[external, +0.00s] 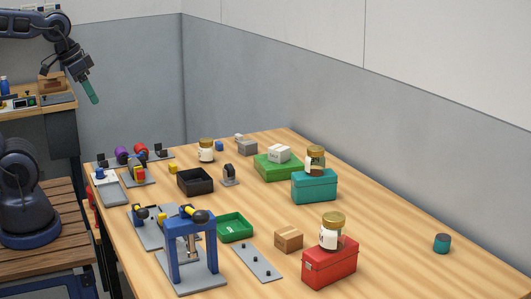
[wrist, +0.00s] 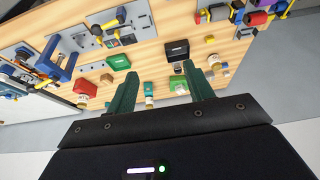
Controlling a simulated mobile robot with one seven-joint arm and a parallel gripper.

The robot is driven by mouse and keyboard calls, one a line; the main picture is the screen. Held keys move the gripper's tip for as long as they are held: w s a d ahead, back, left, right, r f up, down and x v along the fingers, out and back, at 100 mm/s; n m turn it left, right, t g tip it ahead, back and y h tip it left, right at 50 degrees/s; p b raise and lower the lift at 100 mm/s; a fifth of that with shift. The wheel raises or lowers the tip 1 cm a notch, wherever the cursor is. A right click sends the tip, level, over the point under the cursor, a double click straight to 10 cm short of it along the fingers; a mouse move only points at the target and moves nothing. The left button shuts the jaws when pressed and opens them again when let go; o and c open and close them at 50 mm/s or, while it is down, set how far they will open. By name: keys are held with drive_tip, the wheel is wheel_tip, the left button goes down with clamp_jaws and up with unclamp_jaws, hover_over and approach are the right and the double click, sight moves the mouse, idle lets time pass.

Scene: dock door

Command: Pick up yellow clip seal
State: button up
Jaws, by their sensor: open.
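A small yellow piece (external: 173,169) lies on the wooden table, left of the black tray; it may be the yellow clip seal, but it is too small to be sure. A small yellow piece (wrist: 209,38) also shows beside the black tray in the wrist view. Other yellow parts sit on the fixtures, so which one is the clip seal is uncertain. My gripper (external: 91,92) is raised at the upper left, well away from the table items. In the wrist view its green fingers (wrist: 157,68) are spread apart with nothing between them.
The table (external: 390,247) holds a black tray (external: 195,181), a green tray (external: 235,227), a blue press frame (external: 190,245), a teal box (external: 314,187) and a red box (external: 330,262), both with jars on top. A grey wall (external: 400,125) runs behind. The table's right part is mostly clear.

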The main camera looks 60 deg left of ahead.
drive_tip(key=shift+w, duration=0.1)
drive_tip(key=shift+c, duration=0.3)
drive_tip(key=n+g, duration=0.5)
drive_tip(key=n, duration=1.4)
hover_over(173, 164)
drive_tip(key=f, duration=2.8)
drive_tip(key=shift+s+d, duration=0.1)
drive_tip(key=shift+s, duration=0.3)
drive_tip(key=shift+w+f, duration=0.2)
drive_tip(key=shift+f, duration=1.1)
drive_tip(key=shift+w+f, duration=0.15)
drive_tip(key=shift+f, duration=1.15)
clamp_jaws()
